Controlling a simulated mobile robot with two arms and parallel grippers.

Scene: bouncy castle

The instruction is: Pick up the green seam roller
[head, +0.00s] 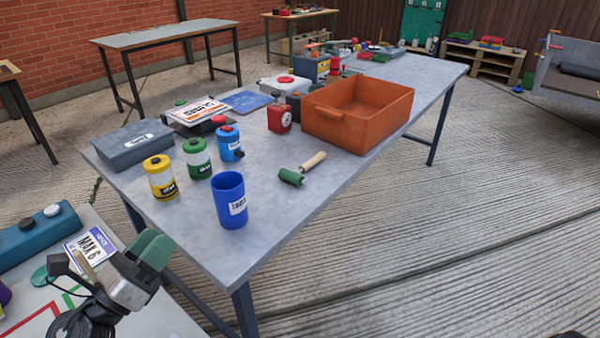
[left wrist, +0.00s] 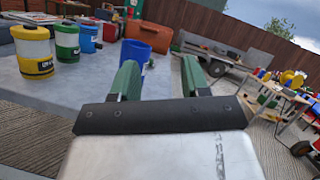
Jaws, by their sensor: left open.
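The green seam roller (head: 291,177) lies on the grey table, with a green roller head and a pale wooden handle pointing up and right. It lies right of the blue cup (head: 230,200) and in front of the orange bin. My left gripper (head: 152,247) has green fingers and is open and empty. It is off the near left corner of the table, well apart from the roller. In the left wrist view its fingers (left wrist: 157,80) stand apart, with the blue cup (left wrist: 148,38) beyond them. My right gripper is not in view.
The grey table (head: 330,200) also bears the orange bin (head: 335,130), yellow (head: 162,178), green (head: 197,160) and blue (head: 228,145) containers, a red block (head: 280,118) and a grey case (head: 134,145). Its front edge around the roller is clear. Open floor (head: 450,240) lies to the right.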

